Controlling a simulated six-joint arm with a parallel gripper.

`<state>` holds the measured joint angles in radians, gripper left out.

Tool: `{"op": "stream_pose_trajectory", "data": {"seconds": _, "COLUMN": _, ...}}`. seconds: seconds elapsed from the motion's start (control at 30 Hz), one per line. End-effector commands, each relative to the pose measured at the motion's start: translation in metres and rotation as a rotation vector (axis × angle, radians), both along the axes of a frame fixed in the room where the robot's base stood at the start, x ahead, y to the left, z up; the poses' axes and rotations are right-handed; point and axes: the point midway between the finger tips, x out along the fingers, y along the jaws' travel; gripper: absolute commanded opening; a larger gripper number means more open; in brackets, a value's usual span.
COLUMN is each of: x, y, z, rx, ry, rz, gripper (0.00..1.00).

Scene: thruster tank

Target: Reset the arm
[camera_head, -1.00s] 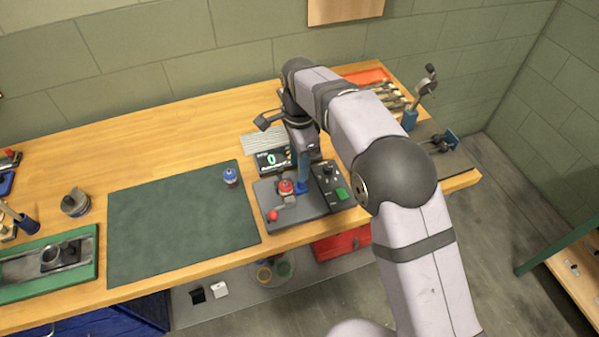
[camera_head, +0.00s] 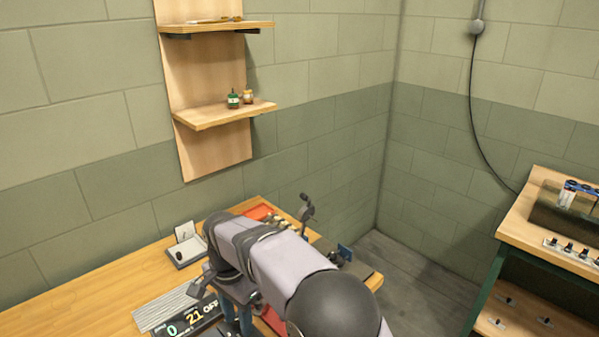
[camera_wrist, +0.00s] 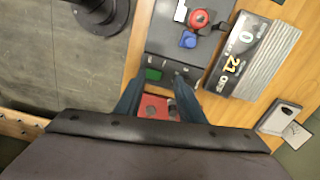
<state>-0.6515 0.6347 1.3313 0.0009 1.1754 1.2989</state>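My arm reaches over the wooden workbench (camera_head: 95,290), bent at the elbow. My gripper (camera_wrist: 157,104) has two blue fingers that stand apart in the wrist view, with no object clearly held between them. In the head view the blue fingers (camera_head: 237,320) show only partly, low at the bottom edge. A red surface with grey spots (camera_wrist: 158,109) shows between the fingers; I cannot tell how far below them it is. The dark control panel (camera_wrist: 176,58) carries a red knob (camera_wrist: 199,18), a blue part (camera_wrist: 188,40) and a green button (camera_wrist: 153,74).
A display (camera_head: 185,325) reading 0 and 21 stands beside the panel. A small grey tray (camera_head: 187,252) and an orange-red tray (camera_head: 258,212) lie at the back. A wall shelf (camera_head: 225,114) holds small bottles. A second bench (camera_head: 540,235) stands right, with floor between.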

Motion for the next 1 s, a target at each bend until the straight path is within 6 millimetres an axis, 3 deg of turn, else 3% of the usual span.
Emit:
{"op": "stream_pose_trajectory", "data": {"seconds": 0.03, "x": 0.002, "y": -0.027, "z": 0.003, "rx": 0.0, "ry": 0.0, "rz": 0.024, "gripper": 0.35}}
{"op": "stream_pose_trajectory", "data": {"seconds": 0.27, "x": -0.019, "y": -0.139, "z": 0.003, "rx": 0.001, "ry": -0.003, "rz": 0.215, "gripper": 0.35}}
{"op": "stream_pose_trajectory", "data": {"seconds": 0.5, "x": -0.08, "y": -0.236, "z": -0.01, "rx": -0.001, "ry": -0.004, "rz": 0.416, "gripper": 0.35}}
{"op": "stream_pose_trajectory", "data": {"seconds": 0.7, "x": -0.137, "y": -0.282, "z": -0.027, "rx": -0.002, "ry": -0.003, "rz": 0.552, "gripper": 0.35}}
{"op": "stream_pose_trajectory", "data": {"seconds": 0.83, "x": -0.161, "y": -0.296, "z": -0.035, "rx": -0.002, "ry": -0.002, "rz": 0.609, "gripper": 0.35}}
{"op": "stream_pose_trajectory", "data": {"seconds": 1.0, "x": -0.174, "y": -0.302, "z": -0.04, "rx": -0.002, "ry": -0.002, "rz": 0.642, "gripper": 0.35}}
